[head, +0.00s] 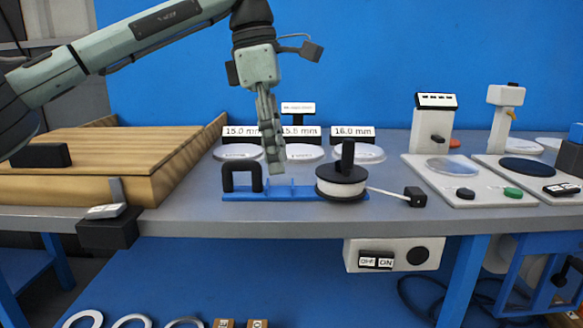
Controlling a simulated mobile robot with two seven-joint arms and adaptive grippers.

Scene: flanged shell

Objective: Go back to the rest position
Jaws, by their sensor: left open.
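My left arm (120,45) reaches in from the upper left. My left gripper (275,166) points down and is open, with its fingers seen nearly edge-on. It hangs over or just behind a low blue fixture (285,192) on the bench, and nothing shows in its fingers. The fixture has a black arch-shaped handle (242,177) at its left end. At its right end is a white round part with black rims and a black post (341,186). My gripper is between these two in the picture; whether it touches the fixture I cannot tell. My right gripper is not in view.
A wooden slatted box (85,165) stands at left. Behind the fixture are round white pads with size signs (352,132). Two stations on white plates (470,193) stand at right. A cable runs to a small black block (414,196). A switch box (390,255) hangs below the bench edge.

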